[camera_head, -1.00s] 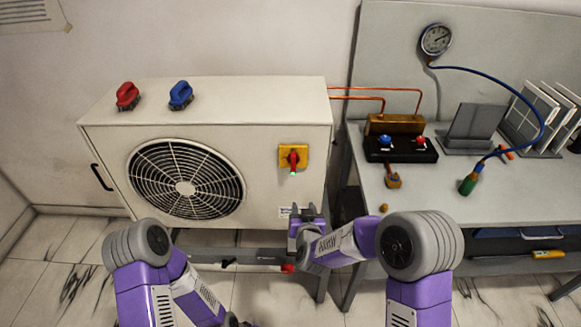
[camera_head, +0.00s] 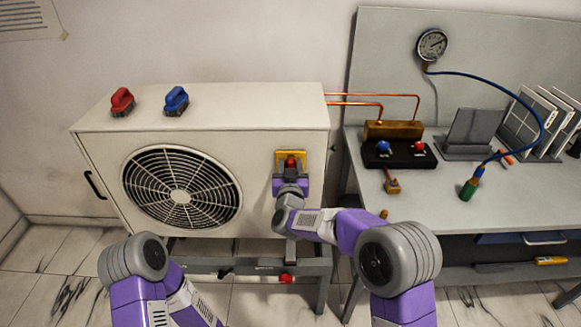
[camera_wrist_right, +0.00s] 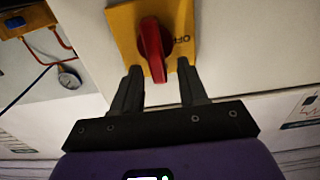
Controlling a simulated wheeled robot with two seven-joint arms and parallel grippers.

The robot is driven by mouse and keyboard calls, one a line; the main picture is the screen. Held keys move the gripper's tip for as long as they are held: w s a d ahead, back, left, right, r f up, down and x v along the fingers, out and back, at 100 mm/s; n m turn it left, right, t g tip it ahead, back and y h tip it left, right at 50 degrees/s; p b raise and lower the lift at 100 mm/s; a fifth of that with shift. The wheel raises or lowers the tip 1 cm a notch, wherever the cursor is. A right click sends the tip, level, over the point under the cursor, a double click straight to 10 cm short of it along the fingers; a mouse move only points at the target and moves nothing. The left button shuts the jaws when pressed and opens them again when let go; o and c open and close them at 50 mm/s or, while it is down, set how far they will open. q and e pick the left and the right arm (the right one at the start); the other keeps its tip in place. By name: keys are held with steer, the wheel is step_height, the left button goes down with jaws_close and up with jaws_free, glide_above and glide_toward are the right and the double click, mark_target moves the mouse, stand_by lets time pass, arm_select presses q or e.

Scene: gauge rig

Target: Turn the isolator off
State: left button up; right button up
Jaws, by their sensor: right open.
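The isolator is a yellow plate (camera_head: 282,156) with a red rotary handle (camera_head: 291,161) on the front of the beige fan unit, right of the fan grille. In the right wrist view the red handle (camera_wrist_right: 152,48) stands nearly upright on the yellow plate (camera_wrist_right: 122,22), with the word OFF to its right. My right gripper (camera_head: 291,183) is at the isolator and partly hides it. In the wrist view the gripper (camera_wrist_right: 158,70) is open, its fingers apart on either side of the handle's lower end. My left arm is at the lower left; its gripper is out of view.
To the right, a bench (camera_head: 420,208) holds a manifold (camera_head: 399,155), and a gauge (camera_head: 432,44) with a blue hose hangs above. Floor shows below the unit.

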steer(key=shift+c, duration=0.3)
jaws_close()
